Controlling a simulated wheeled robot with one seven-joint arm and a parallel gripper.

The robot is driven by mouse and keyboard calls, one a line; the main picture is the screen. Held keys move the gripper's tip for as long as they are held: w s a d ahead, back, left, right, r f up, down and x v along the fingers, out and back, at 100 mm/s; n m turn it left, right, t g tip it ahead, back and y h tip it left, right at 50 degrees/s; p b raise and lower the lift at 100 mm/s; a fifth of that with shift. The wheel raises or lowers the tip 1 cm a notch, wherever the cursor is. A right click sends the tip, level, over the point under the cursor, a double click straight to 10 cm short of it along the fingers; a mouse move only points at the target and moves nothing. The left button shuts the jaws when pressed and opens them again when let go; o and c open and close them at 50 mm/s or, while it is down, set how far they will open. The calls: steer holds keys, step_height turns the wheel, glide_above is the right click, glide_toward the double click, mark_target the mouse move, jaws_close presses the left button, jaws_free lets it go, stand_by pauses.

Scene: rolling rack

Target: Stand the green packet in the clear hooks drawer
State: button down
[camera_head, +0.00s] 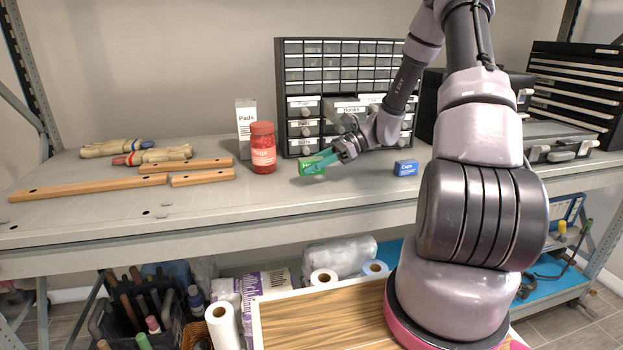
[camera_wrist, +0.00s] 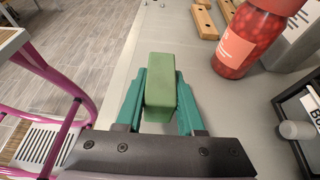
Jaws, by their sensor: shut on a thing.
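The green packet (camera_head: 312,165) is held above the shelf top, in front of the drawer cabinet. It also shows as a green block in the wrist view (camera_wrist: 160,85). My gripper (camera_head: 334,155) is shut on it, with teal fingers on both sides in the wrist view (camera_wrist: 160,100). The clear hooks drawer (camera_head: 348,110), labelled "Hooks", is in the middle of the upper row of larger drawers and appears pulled out. My gripper is below and in front of it. The drawer's inside cannot be seen.
A red jar (camera_head: 263,148) and a white pads box (camera_head: 245,125) stand left of the cabinet (camera_head: 290,75). A blue caps box (camera_head: 406,168) sits to the right. The shelf's front middle is clear.

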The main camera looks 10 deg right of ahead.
mark_target(312, 186)
steer(key=shift+f, duration=1.85)
steer(key=shift+f, duration=0.2)
steer(key=c, duration=0.5)
jaws_free()
